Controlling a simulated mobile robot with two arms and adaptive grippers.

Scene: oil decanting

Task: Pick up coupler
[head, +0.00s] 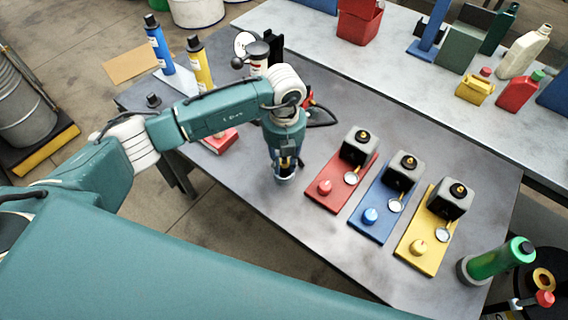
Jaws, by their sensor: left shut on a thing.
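My left gripper (286,168) points down over the near left part of the dark grey table, left of the red base plate (340,185). Its fingers are shut on a small piece, most likely the coupler, which the fingers mostly hide. A rounded, pale-rimmed end shows at the fingertips. I cannot tell whether it touches the table. My right gripper is not in view.
Red, blue (383,205) and yellow (424,235) plates with dark blocks and knobs stand right of the gripper. A green cylinder (495,259) stands at the right corner. Blue (159,45) and yellow (199,66) tubes stand behind my arm.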

